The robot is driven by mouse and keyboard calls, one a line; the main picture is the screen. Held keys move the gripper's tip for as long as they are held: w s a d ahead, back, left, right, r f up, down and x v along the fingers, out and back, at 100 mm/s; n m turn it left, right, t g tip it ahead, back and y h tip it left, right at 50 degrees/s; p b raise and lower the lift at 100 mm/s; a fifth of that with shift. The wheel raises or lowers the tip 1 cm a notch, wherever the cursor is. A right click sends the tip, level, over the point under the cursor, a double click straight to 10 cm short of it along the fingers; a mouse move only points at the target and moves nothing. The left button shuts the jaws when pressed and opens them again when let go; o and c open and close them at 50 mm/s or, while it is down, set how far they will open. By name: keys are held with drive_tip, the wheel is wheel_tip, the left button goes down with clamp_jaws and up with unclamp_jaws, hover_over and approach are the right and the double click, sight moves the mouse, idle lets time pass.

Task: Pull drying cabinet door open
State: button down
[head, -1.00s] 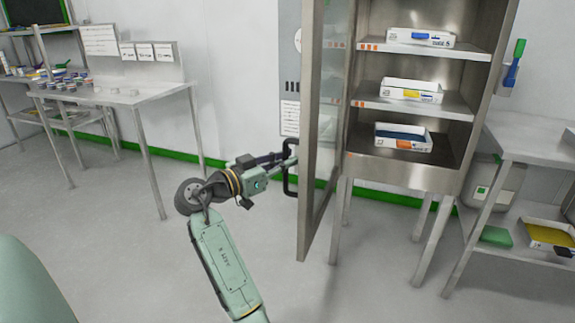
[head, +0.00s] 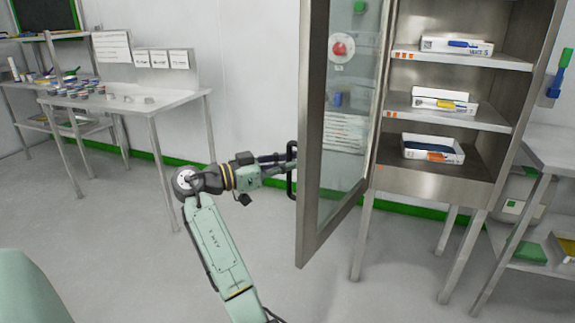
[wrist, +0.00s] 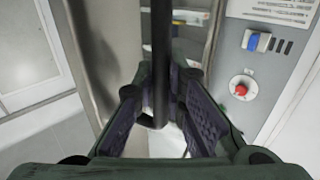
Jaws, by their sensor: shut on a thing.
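The drying cabinet door (head: 312,150), a steel frame around a glass pane, stands swung open toward the left of the cabinet (head: 425,181). Its black bar handle (head: 291,172) is on the door's left side. My gripper (head: 285,165) reaches the handle from the left and is shut on it. In the wrist view the dark handle bar (wrist: 160,65) runs down between the two fingers of my gripper (wrist: 165,115). The exact finger contact is hard to see in the head view.
Trays stand on the cabinet shelves, including a white tray (head: 432,149) at the bottom. A steel table (head: 130,104) with small tubs stands at the left. A steel bench (head: 545,150) stands at the right. The floor below the door is clear.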

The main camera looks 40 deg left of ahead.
drive_tip(key=shift+w+d+r, duration=0.1)
drive_tip(key=shift+w+d, duration=0.05)
drive_tip(key=shift+w, duration=0.15)
drive_tip(key=c, duration=1.9)
unclamp_jaws()
drive_tip(key=shift+w+d, duration=0.1)
drive_tip(key=shift+o, duration=1.3)
drive_tip(key=shift+s, duration=0.2)
drive_tip(key=shift+a, duration=0.2)
drive_tip(key=v, duration=1.2)
